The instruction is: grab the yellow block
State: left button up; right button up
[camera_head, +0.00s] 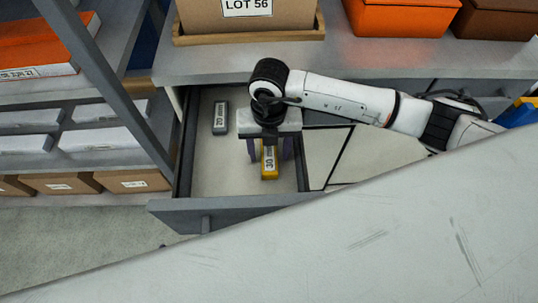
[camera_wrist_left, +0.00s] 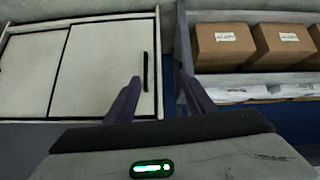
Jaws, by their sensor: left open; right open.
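The yellow block (camera_head: 269,164), with a white label reading 30, lies in the open drawer (camera_head: 225,177). My right gripper (camera_head: 270,153) is above it, pointing down, with one finger on each side of the block. Its jaws are open, and its body hides the far end of the block. I cannot tell how far down the fingers reach. My left gripper (camera_wrist_left: 158,92) shows in the left wrist view, open and empty, facing a cabinet and shelf. It is not seen in the head view.
A grey block (camera_head: 220,117) labelled 20 lies in the drawer to the left. A box marked LOT 56 (camera_head: 247,18) stands in a wooden tray on the counter. A shelf with cartons (camera_head: 133,180) is at left. A pale panel (camera_head: 400,235) crosses the foreground.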

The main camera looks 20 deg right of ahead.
jog(key=shift+f, duration=0.5)
jog(key=c, duration=1.2)
